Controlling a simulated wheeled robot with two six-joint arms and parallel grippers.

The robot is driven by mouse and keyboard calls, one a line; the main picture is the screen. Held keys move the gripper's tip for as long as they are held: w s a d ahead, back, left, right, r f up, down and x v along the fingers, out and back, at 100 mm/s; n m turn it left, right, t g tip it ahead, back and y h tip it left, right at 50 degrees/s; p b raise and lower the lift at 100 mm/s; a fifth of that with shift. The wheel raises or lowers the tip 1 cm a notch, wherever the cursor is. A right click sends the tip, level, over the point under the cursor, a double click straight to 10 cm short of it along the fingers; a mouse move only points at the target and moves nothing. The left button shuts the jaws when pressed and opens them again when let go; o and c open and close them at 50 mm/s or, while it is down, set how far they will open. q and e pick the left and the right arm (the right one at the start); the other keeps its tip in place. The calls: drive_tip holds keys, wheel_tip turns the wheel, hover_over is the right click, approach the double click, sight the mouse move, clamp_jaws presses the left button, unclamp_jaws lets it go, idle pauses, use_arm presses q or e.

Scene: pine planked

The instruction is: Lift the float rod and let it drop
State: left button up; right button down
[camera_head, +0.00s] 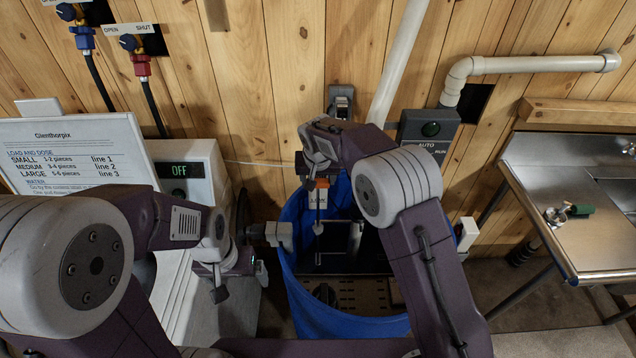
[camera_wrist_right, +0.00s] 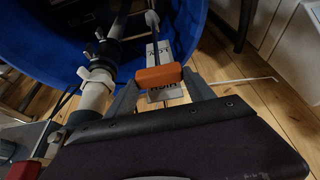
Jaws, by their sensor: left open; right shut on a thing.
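The thin float rod (camera_head: 318,208) stands roughly upright over the blue tub (camera_head: 305,315), with a pale ball at its lower part. It also shows in the right wrist view (camera_wrist_right: 155,32). My right gripper (camera_head: 319,176) is shut on the rod's orange grip (camera_wrist_right: 158,76), whose ends sit between the two fingers. My left gripper (camera_head: 220,282) is open and apart from the rod, left of the tub. Its fingertips are partly hidden.
A control box (camera_head: 430,130) with a dark green lamp is on the wall. A sign (camera_head: 75,160) and an OFF display (camera_head: 185,170) stand left. A steel sink bench (camera_head: 565,235) is right. White pipes (camera_head: 400,60) run down the wall.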

drive_tip(key=shift+r, duration=0.45)
drive_tip(key=shift+f, duration=0.1)
drive_tip(key=shift+c, duration=1.8)
unclamp_jaws()
drive_tip(key=b+v, duration=0.1)
drive_tip(key=v, duration=0.8)
drive_tip(key=shift+b, duration=0.3)
